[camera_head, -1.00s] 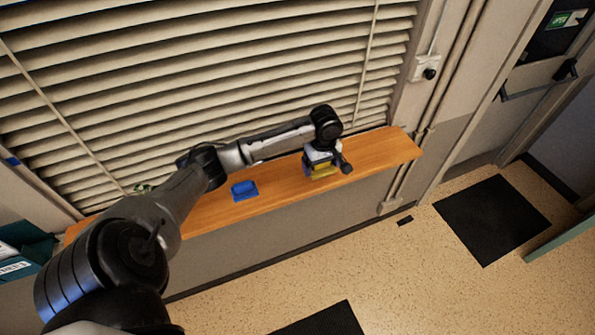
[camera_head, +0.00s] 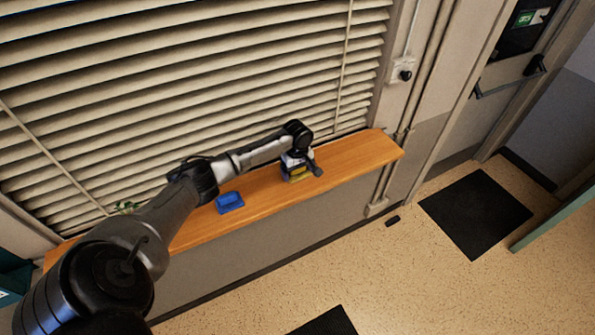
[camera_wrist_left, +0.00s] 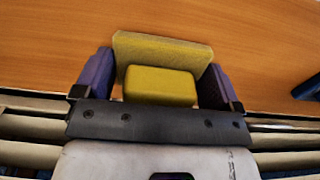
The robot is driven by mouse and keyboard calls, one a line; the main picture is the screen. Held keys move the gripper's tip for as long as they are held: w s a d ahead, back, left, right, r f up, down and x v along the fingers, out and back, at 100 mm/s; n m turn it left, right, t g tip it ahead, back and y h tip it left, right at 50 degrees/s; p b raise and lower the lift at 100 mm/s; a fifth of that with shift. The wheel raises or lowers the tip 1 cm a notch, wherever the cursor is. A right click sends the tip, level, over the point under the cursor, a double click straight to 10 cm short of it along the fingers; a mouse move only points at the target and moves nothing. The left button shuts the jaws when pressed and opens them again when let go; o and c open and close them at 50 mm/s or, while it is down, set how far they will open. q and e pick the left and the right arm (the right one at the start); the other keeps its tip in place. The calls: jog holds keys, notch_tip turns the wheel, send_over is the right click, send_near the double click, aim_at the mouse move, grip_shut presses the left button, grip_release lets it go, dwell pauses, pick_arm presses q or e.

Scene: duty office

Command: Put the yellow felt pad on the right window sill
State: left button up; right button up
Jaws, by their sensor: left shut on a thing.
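The yellow felt pad (camera_wrist_left: 160,86) is between the two fingers of my left gripper (camera_wrist_left: 158,85) in the left wrist view. It has a paler slab with a brighter yellow block on it. My left gripper (camera_head: 297,173) is shut on the pad in the head view, over the right half of the orange wooden window sill (camera_head: 352,156). The sill also fills the left wrist view behind the pad (camera_wrist_left: 250,35). I cannot tell whether the pad touches the sill. My right gripper is not in view.
A blue block-like item (camera_head: 230,202) lies on the sill left of my gripper. Closed blinds (camera_head: 200,80) stand behind the sill. The sill's right end is bare. A small plant (camera_head: 126,207) shows behind my arm. Dark mats (camera_head: 475,213) lie on the floor.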

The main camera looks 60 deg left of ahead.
pick_arm(q)
jog(key=shift+f, duration=0.2)
jog(key=shift+f, duration=0.15)
jog(key=o, duration=0.6)
jog(key=shift+o, duration=0.2)
